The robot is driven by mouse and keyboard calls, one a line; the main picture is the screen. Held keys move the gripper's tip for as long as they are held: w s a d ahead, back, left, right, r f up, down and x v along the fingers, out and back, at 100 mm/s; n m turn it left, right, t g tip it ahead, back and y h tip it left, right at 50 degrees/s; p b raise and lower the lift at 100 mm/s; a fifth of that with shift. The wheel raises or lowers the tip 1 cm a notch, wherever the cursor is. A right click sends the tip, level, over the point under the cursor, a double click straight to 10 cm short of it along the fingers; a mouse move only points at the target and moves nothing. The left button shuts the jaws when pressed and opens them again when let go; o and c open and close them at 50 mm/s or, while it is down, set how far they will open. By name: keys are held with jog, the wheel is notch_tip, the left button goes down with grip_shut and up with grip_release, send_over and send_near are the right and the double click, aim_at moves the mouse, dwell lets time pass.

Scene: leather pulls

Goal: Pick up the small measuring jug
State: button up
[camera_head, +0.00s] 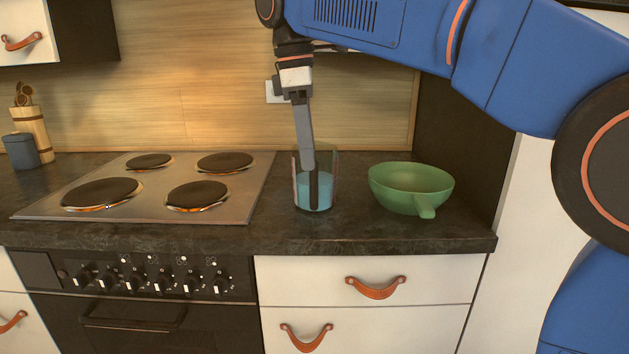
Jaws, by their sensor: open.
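The small measuring jug (325,189) appears to be the clear vessel with a light blue lower part. It stands upright on the dark counter, between the stove and a green bowl. My gripper (308,162) points straight down over it, and its long grey finger overlaps the jug in the picture. The jaws are open. I cannot tell whether the finger is in front of, inside or touching the jug. A dark upright strip shows against the jug's middle; whether it is a handle or part of my gripper is unclear.
The green bowl (411,187) with a short handle stands close to the right of the jug. The stove top (152,187) with round burners lies to the left. A wooden utensil holder (34,135) and a grey canister (21,151) stand at the far left. The wooden backsplash (190,95) rises behind.

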jog(key=f, duration=0.3)
jog(key=d+f, duration=0.1)
jog(key=f, duration=0.7)
jog(key=shift+d+f, duration=0.1)
jog(key=shift+d, duration=0.1)
grip_shut()
jog(key=shift+r, duration=0.2)
jog(key=shift+r, duration=4.75)
